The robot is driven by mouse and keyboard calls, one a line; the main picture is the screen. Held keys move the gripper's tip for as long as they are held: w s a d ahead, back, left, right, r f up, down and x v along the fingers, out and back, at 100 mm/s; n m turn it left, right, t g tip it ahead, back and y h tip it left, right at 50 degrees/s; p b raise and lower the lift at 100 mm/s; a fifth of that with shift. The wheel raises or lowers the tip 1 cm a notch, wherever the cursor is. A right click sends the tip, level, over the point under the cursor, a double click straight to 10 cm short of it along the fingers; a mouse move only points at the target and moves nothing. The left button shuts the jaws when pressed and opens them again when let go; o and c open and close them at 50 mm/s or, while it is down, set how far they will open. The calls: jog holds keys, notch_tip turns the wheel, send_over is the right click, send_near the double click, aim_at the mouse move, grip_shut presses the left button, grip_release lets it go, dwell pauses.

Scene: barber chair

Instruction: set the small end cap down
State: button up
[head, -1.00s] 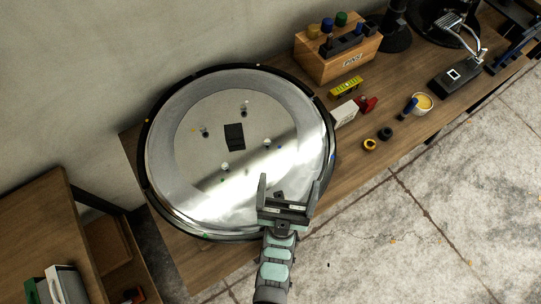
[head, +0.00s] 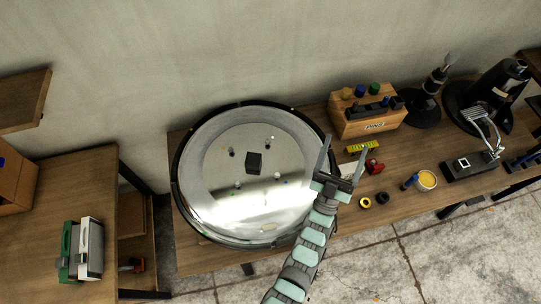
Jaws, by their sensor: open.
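My gripper (head: 343,148) is open, its two fingers spread with nothing visible between them. It is over the right rim of a large round dish (head: 184,205), in front of the wooden block. A small pale piece (head: 268,227) lies in the front part of the dish; it may be the small end cap, but it is too small to tell. A black block (head: 253,163) stands near the dish's middle, with several small posts around it.
A yellow ring (head: 365,202) and a black ring (head: 382,198) lie on the bench right of my arm. Behind them are a red item (head: 375,168), a yellow level (head: 363,147) and a wooden block (head: 350,127) with coloured knobs. A cup (head: 427,180) stands farther right.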

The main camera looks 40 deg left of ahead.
jog(key=w+a+f+g+h, duration=0.2)
jog(key=w+a+f+g, duration=0.4)
jog(key=w+a+f, duration=0.35)
jog(key=w+a+f+g+h, duration=0.2)
jog(key=w+a+f+g, duration=0.5)
jog(key=w+f, duration=0.45)
jog(key=g+h, duration=0.3)
jog(key=g, duration=0.8)
send_near(253, 159)
notch_tip(253, 159, down, 4)
jog(key=shift+w, duration=0.1)
jog(key=shift+w+a+f, duration=0.15)
jog(key=shift+w+f, duration=0.05)
jog(key=shift+f, duration=0.75)
jog(key=shift+w+a+f, duration=0.15)
jog(key=shift+f, duration=0.8)
jog(key=shift+w+a+f, duration=0.1)
jog(key=shift+w+f, duration=0.1)
jog(key=shift+f, duration=0.8)
jog(key=shift+s+f, duration=0.1)
jog(key=shift+f, duration=0.25)
jog(key=shift+a, duration=0.1)
jog(key=shift+c, duration=0.5)
